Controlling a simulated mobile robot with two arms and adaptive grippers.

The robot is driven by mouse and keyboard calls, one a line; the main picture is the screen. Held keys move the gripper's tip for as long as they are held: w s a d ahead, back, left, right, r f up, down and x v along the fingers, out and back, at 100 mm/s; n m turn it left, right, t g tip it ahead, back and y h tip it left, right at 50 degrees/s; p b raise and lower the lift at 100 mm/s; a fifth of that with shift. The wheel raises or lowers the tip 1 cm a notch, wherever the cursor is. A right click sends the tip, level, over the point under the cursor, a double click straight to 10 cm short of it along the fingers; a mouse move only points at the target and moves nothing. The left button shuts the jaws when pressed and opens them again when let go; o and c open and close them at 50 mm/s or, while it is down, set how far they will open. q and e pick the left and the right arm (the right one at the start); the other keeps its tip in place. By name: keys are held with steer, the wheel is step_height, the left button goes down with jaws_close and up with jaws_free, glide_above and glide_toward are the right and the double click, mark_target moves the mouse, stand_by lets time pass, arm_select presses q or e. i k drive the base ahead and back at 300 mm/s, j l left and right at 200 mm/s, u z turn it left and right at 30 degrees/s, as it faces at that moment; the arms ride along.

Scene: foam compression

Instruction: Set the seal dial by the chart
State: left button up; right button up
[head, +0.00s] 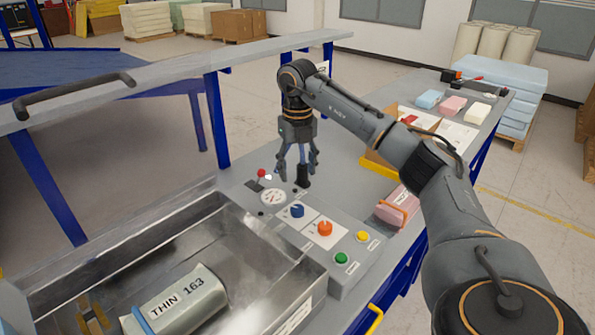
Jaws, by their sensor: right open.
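My right gripper (299,170) is open and points down over the far end of the control panel (307,244), near a small dark post (302,177). The panel carries a blue knob (297,211) and an orange-red knob (325,228), each on a white plate. I cannot read which one is the seal dial. A round white gauge (272,197) sits beside them. White sheets (456,136) lie on the bench at the right; I cannot tell if one is the chart. My left gripper is not in view.
A red-topped lever (262,174), a green button (341,258) and a yellow button (362,236) are also on the panel. A pink block (391,214) lies right of it. Blue, pink and cream foam blocks sit farther back. A grey rail on blue posts stands at the left.

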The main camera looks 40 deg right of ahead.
mark_target(325, 228)
steer(key=k, duration=1.5)
